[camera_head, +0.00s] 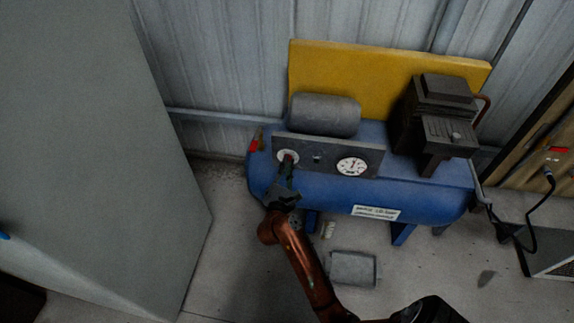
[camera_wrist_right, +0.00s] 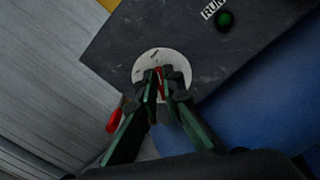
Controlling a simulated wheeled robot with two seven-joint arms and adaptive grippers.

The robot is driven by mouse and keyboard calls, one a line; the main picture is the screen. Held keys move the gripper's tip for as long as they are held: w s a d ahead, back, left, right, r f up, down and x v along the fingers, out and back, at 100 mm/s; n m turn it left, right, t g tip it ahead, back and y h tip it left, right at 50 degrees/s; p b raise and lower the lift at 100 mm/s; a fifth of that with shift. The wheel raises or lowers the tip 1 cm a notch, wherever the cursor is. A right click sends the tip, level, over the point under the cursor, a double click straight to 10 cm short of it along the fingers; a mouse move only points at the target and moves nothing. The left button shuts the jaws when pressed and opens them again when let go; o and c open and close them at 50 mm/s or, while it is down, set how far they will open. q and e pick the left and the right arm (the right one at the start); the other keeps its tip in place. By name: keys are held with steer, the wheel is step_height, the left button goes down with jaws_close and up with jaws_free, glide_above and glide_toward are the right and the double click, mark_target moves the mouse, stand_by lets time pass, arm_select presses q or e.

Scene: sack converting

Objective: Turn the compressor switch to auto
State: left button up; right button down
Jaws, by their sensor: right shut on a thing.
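The compressor (camera_head: 330,190) has a blue tank, a grey motor and a dark control panel (camera_head: 320,157). On the panel's left end is a round white dial plate (camera_head: 287,155) with a red switch knob on it. My right gripper (camera_head: 288,164) reaches up to this knob from below. In the right wrist view my right gripper (camera_wrist_right: 163,80) is shut on the red switch knob (camera_wrist_right: 160,86), in front of the white plate (camera_wrist_right: 149,66). The fingers cover part of the knob, and the plate's small markings are not readable. My left gripper is not in view.
A round gauge (camera_head: 352,166) sits on the panel's right part. A green lamp labelled RUN (camera_wrist_right: 225,18) is on the panel. A red-handled part (camera_head: 254,142) is left of the panel. A large grey cabinet (camera_head: 90,150) stands left. A small grey box (camera_head: 353,268) lies on the floor.

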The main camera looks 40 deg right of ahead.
steer(key=shift+f, duration=0.15)
steer(key=c, duration=2.1)
jaws_free()
steer(key=shift+r, duration=0.2)
step_height(320, 180, up, 10)
steer(key=shift+f, duration=0.1)
steer(key=shift+s, duration=0.1)
